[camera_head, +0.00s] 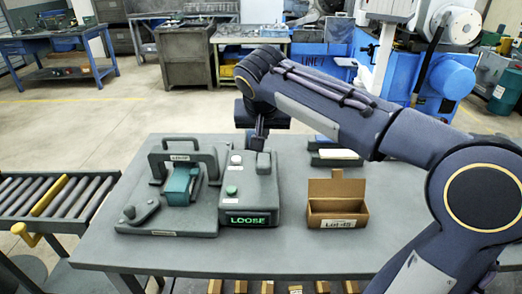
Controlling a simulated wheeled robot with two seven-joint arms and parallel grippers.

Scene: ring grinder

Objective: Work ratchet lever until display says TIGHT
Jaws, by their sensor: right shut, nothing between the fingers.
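A grey control box (248,188) stands on the table, and its green display (250,220) reads LOOSE. To its left is a grey fixture (170,225) with an arched frame over a teal part (180,186). A short lever with a round knob (130,212) lies at the fixture's front left; I cannot tell whether it is the ratchet lever. My right gripper (257,143) points down, shut and empty, over the box's back right, just above a grey upright block (263,163). Whether they touch is unclear. My left gripper is out of view.
A cardboard box (337,205) labelled Lot-15 stands right of the control box. A roller conveyor (60,197) adjoins the table (290,260) on the left. The table's front strip is clear.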

